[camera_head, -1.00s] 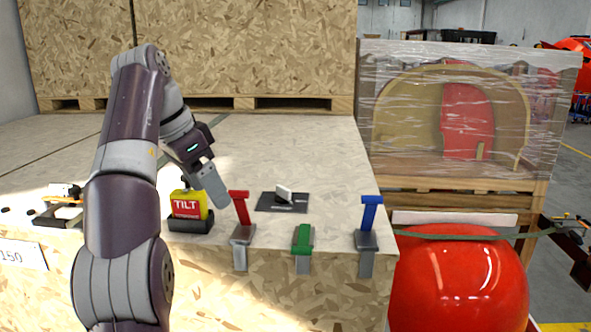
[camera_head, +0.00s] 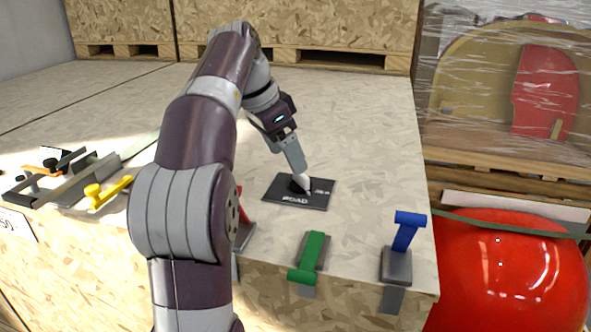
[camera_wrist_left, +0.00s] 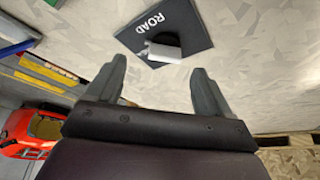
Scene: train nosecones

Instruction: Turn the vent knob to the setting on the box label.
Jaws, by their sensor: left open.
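The vent knob is a pale bar (camera_wrist_left: 165,52) on a dark square plate (camera_head: 283,197) on top of the crate. The plate reads ROAD near one edge; a second marking in the head view is too small to read. In the left wrist view the knob lies across the plate, just beyond and between the fingertips. My left gripper (camera_head: 298,170) is open and points down at the knob, partly covering it; contact cannot be told. A white label (camera_head: 18,224) on the crate front is cut off and shows digits ending in 50. My right gripper is out of view.
A green clamp (camera_head: 312,250) and a blue clamp (camera_head: 404,235) stand along the front edge. A red clamp (camera_head: 244,220) is half hidden by my arm. Tools (camera_head: 80,180) lie at the left. A red nosecone (camera_head: 510,270) is at the right. The crate top behind the plate is clear.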

